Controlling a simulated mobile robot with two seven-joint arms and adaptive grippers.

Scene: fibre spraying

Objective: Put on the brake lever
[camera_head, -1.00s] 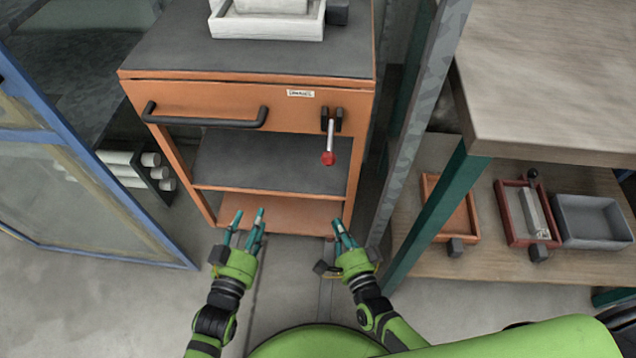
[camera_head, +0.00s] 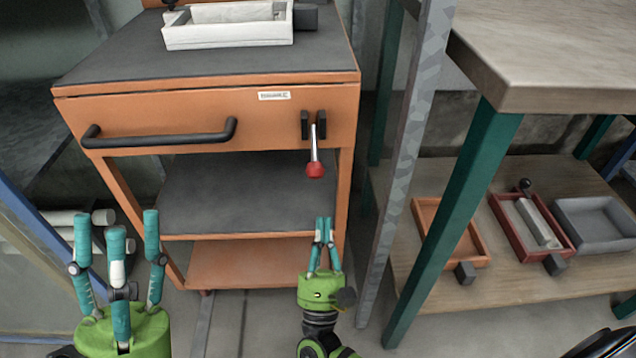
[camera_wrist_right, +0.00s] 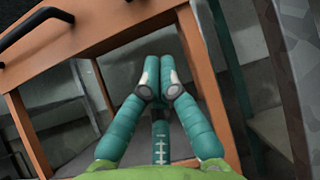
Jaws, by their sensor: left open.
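The brake lever (camera_head: 315,150) is a silver rod with a red knob, hanging down from a black bracket on the right of the orange cart's (camera_head: 200,110) front. My right gripper (camera_head: 324,222) is below the lever and apart from it, fingers pointing up. In the right wrist view its fingertips (camera_wrist_right: 159,75) are together with nothing between them. The lever is not in the right wrist view. My left gripper (camera_head: 117,235) is at the lower left, its fingers spread and empty, in front of the cart's left side.
The cart has a black handle (camera_head: 160,137) at its left front and a white tray (camera_head: 228,28) on top. A grey patterned post (camera_head: 408,150) and a green-legged table stand close on the right. Small trays (camera_head: 450,232) lie on that table's lower shelf.

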